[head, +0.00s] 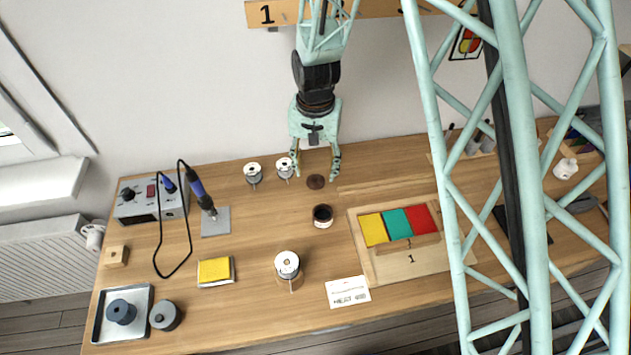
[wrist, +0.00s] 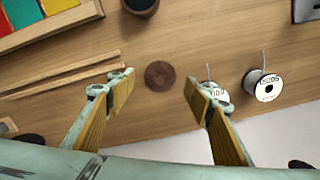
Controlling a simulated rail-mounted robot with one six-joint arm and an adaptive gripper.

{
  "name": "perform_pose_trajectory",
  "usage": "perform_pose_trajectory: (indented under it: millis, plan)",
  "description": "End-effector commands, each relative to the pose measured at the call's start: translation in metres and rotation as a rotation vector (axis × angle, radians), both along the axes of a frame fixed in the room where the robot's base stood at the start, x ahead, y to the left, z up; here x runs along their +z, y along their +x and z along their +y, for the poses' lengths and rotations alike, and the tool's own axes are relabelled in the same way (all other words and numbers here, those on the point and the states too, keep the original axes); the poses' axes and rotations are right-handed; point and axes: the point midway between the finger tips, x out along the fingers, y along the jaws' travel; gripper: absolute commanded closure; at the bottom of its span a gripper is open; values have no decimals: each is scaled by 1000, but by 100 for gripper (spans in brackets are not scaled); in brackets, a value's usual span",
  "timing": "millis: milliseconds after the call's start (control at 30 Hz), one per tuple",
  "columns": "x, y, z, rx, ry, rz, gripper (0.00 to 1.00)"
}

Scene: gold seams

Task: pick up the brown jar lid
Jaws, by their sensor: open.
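The brown jar lid (head: 316,181) is a small dark round disc lying flat on the wooden table, toward the back. In the wrist view the lid (wrist: 160,75) lies between and a little beyond the two fingertips. My gripper (head: 314,176) is open and empty, pointing down at the lid. Its fingers (wrist: 158,86) stand to the left and right of the lid in the wrist view, apart from it. An open dark jar (head: 323,215) with a pale label stands in front of the lid.
Two solder spools (head: 284,168) stand just left of the lid; one is close behind a fingertip in the wrist view. Wooden strips (head: 368,187) lie to the right. A wooden tray with coloured tiles (head: 352,240) is at the front right. A larger spool (head: 288,265) stands nearer the front.

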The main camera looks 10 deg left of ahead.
Motion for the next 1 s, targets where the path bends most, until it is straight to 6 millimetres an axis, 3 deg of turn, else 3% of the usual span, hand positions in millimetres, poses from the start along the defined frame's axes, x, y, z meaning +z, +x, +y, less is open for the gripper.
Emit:
perform_pose_trajectory:
  millis: [333,1000]
  plan:
    - [-30,0,0,0,0,0,53]
    - [-33,0,0,0,0,0,53]
